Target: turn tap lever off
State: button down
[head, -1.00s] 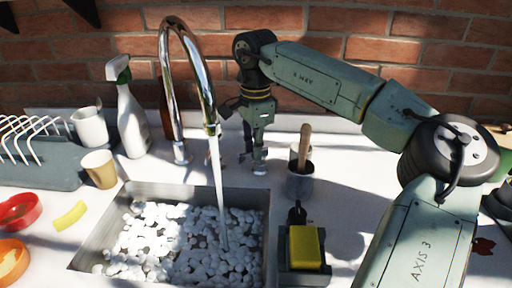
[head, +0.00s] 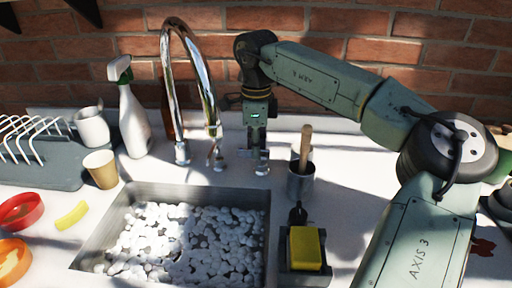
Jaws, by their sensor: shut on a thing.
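The chrome tap (head: 171,100) stands behind the sink with its tall spout arching over to the right. No water runs from the spout's end. A small chrome part (head: 218,160) stands right of the tap's base. My gripper (head: 256,158) points down right of the tap, low over the counter. It is shut on the tap lever, which the fingers mostly hide.
The sink (head: 92,243) holds many white foam-like lumps. A yellow sponge (head: 305,248) sits in front. A spray bottle (head: 133,122) and paper cup (head: 101,170) stand left.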

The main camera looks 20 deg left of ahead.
jog(key=shift+s+d+f, duration=0.15)
jog(key=shift+f, duration=0.15)
jog(key=c, duration=1.9)
grip_release()
jog(key=shift+o, duration=0.9)
jog(key=shift+r, duration=0.2)
jog(key=shift+w+r, duration=0.2)
jog(key=shift+r, duration=0.3)
notch_tip(320, 180, up, 11)
